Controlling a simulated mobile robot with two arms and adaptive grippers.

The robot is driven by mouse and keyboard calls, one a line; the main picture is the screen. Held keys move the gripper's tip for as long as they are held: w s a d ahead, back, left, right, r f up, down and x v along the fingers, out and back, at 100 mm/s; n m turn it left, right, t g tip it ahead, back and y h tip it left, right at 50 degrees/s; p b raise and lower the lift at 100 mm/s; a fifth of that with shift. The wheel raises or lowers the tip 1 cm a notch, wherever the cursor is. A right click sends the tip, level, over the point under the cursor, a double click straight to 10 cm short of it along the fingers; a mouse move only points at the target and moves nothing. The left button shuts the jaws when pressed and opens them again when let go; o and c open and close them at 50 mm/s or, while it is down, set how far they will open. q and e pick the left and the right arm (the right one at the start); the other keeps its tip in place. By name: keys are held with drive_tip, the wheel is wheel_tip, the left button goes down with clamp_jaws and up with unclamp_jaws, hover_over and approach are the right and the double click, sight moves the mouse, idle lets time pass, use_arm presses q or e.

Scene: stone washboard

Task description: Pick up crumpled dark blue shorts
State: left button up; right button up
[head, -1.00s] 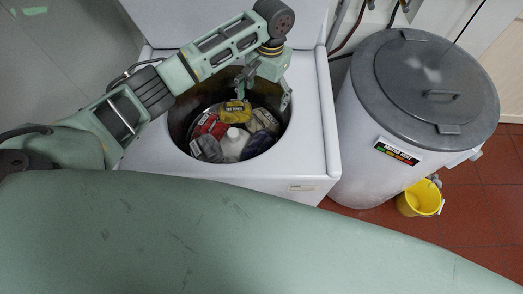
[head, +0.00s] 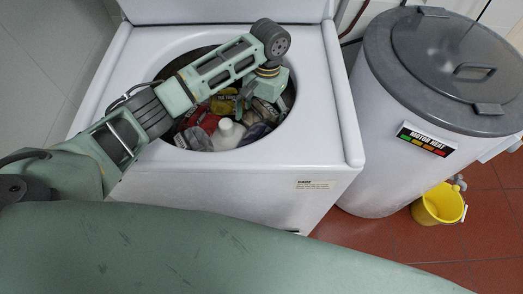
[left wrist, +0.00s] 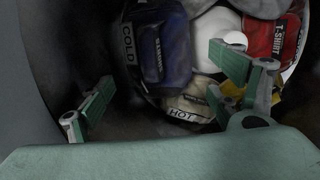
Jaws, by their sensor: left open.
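The crumpled dark blue shorts (left wrist: 168,48) lie inside the drum in the left wrist view, against its wall and beside a white bottle. A label reading COLD shows next to them. In the head view, the dark bluish bundle right of the bottle appears to be the shorts (head: 257,131). My left gripper (head: 262,106) reaches into the drum opening. In the left wrist view, my left gripper (left wrist: 160,72) is open and empty, its fingers spread on either side below the shorts. It appears apart from them. My right gripper is out of view.
The drum rim (head: 205,152) of the white washer surrounds the laundry. A white bottle (left wrist: 213,38), a red T-shirt bundle (left wrist: 263,32), a beige bundle labelled HOT (left wrist: 190,104) and a yellow bundle (head: 222,104) crowd inside. A grey-lidded cylinder (head: 385,150) and yellow bucket (head: 437,205) stand right.

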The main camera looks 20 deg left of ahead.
sight(258, 133)
use_arm(q)
drive_tip(key=f, duration=0.2)
drive_tip(key=s+f, duration=0.1)
drive_tip(key=f, duration=0.2)
drive_tip(key=a+f, duration=0.1)
drive_tip(key=f, duration=0.2)
drive_tip(key=shift+s, duration=0.2)
drive_tip(key=shift+r, duration=0.1)
drive_tip(key=c, duration=1.4)
drive_tip(key=shift+c, duration=0.2)
